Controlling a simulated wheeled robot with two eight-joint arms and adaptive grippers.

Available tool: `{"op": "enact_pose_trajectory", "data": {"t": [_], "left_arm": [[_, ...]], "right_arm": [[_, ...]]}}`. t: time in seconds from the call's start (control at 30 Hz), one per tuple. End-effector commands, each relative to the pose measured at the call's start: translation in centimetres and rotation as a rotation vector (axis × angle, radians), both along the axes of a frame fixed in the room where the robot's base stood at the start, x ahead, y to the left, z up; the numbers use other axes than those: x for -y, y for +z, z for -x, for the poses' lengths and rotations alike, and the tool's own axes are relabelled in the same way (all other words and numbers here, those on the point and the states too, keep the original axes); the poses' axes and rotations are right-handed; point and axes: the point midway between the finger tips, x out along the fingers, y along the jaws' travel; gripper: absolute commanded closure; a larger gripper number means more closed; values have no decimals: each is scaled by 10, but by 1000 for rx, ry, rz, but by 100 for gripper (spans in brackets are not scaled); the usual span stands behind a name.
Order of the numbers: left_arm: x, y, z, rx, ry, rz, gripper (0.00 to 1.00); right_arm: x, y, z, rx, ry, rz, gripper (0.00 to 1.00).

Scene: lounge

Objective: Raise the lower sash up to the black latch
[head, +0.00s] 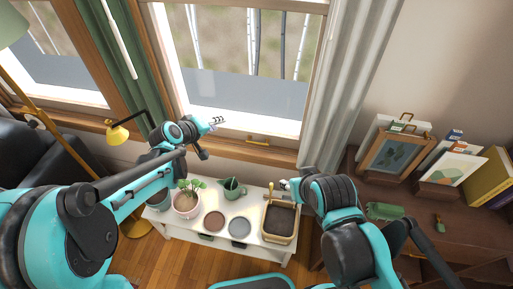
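The window's lower sash is a wood-framed pane (245,97) at the top centre of the head view. Its wooden bottom rail (225,147) is low, near the sill, and carries a small brass-coloured handle (257,141). I cannot make out a black latch. My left gripper (217,121) is in front of the pane, left of and above the handle, and touches nothing I can see. Its small fingers look parted, with nothing between them. My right gripper (285,185) is below the window beside the planter box, mostly hidden by its own wrist.
A low white bench (185,228) under the window holds a potted plant (187,200), a green watering can (232,188), round dishes and a wooden planter box (279,220). Curtains flank the window.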

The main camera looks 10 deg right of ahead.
Motion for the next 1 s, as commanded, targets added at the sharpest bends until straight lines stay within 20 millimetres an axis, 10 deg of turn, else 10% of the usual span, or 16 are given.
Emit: {"op": "enact_pose_trajectory", "data": {"t": [0.3,0.7,1.0], "left_arm": [[62,-115,-80,-20,41,324,70],[107,-275,-92,-82,96,684,70],[119,-308,-90,-100,109,758,70]], "right_arm": [[0,-23,0,0,0,0,60],[0,-43,0,0,0,0,60],[0,-49,0,0,0,0,60]]}}
